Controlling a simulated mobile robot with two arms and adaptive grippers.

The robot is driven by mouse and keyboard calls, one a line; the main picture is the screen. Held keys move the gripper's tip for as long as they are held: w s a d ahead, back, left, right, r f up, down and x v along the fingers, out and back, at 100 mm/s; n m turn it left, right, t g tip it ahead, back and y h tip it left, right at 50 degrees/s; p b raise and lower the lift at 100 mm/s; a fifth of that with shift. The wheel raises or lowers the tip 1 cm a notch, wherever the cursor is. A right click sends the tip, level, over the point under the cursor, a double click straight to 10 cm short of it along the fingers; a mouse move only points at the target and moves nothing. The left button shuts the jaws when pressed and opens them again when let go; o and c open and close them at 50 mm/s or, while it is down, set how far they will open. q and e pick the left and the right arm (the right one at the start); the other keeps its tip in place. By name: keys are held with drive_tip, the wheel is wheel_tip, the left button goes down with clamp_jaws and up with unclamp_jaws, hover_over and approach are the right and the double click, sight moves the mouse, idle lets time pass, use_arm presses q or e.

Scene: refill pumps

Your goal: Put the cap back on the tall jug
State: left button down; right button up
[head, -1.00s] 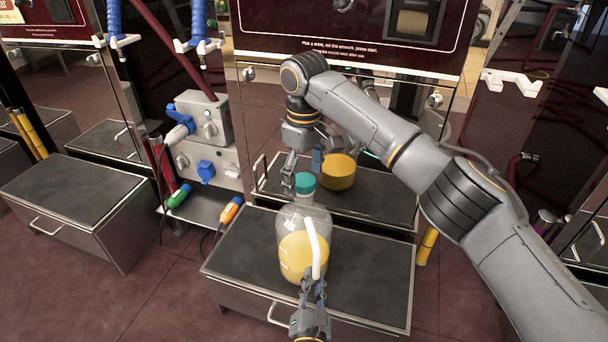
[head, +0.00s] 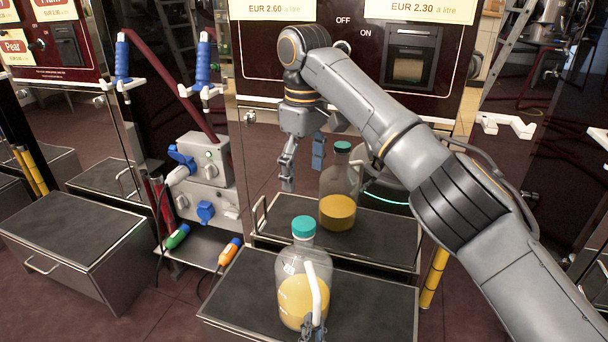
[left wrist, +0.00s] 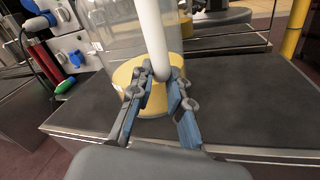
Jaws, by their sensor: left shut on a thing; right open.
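The tall jug (head: 291,262) is clear, holds yellow liquid and stands upright on the dark bench top. The teal cap (head: 303,226) sits on its neck and looks level. My left gripper (head: 313,330) is shut on the jug's white handle, low at the front. In the left wrist view, its fingers (left wrist: 160,88) close around the lower end of the handle (left wrist: 152,35), with the jug (left wrist: 112,50) behind. My right gripper (head: 303,168) is open and empty, above the cap and clear of it.
The steel panel behind mirrors the jug and bench (head: 375,300). A grey socket box (head: 206,165) with blue connectors, and green (head: 178,237) and orange (head: 230,251) plugs, are at left. Another bench (head: 65,222) stands further left.

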use_arm(q)
drive_tip(key=c, duration=1.2)
unclamp_jaws()
drive_tip(key=shift+r, duration=0.1)
drive_tip(key=s, duration=0.8)
drive_tip(key=s+a, duration=0.1)
drive_tip(key=s, duration=0.3)
